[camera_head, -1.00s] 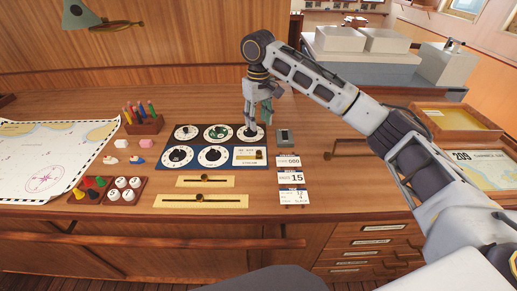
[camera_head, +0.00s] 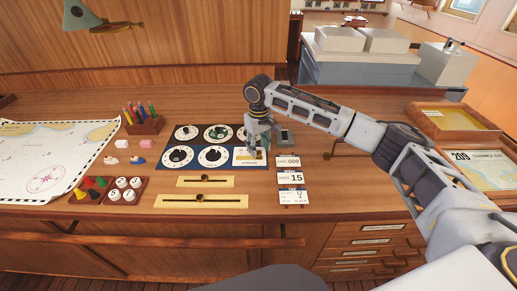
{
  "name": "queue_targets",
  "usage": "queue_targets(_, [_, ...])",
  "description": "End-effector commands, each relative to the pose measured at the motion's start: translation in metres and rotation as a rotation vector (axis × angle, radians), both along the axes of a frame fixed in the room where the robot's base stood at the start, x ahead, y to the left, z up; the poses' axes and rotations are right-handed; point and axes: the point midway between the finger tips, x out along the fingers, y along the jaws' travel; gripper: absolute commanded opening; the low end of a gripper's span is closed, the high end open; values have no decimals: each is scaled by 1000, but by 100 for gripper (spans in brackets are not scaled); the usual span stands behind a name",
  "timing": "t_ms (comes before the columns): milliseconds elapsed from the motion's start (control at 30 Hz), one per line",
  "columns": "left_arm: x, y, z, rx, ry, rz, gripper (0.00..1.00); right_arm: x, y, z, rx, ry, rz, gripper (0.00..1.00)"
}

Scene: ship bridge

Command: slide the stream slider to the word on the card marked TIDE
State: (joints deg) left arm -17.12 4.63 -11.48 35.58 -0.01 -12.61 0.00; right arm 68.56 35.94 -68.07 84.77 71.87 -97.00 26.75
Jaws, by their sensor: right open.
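My right gripper (camera_head: 254,150) is open and points down over the white-faced plate (camera_head: 242,163) at the lower right of the dark blue dial panel. It hides much of that plate and its small brass piece; I cannot tell whether it touches them. Three cards stand to the right: top (camera_head: 288,161), middle (camera_head: 290,178), bottom (camera_head: 292,197). I cannot make out which says TIDE. My left gripper is out of view.
Round dials fill the panel (camera_head: 165,144). A small grey device (camera_head: 284,138) stands right of my gripper. A pen rack (camera_head: 146,127), a tray of pegs and round tokens (camera_head: 107,190) and a chart (camera_head: 35,165) are to the left.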

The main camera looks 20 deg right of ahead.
Motion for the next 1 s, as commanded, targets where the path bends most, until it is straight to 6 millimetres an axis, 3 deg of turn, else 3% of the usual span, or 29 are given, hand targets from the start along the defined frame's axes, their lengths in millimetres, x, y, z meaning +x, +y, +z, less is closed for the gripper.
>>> queue_targets(200, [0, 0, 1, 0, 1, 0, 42, 0, 0, -14, 0, 0, 0, 42])
queue_targets(533, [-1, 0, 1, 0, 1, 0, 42, 0, 0, -15, 1, 0, 0, 42])
queue_targets(867, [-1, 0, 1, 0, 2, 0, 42, 0, 0, -15, 1, 0, 0, 1])
queue_targets(1000, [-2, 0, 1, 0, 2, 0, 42, 0, 0, -15, 1, -1, 0, 0])
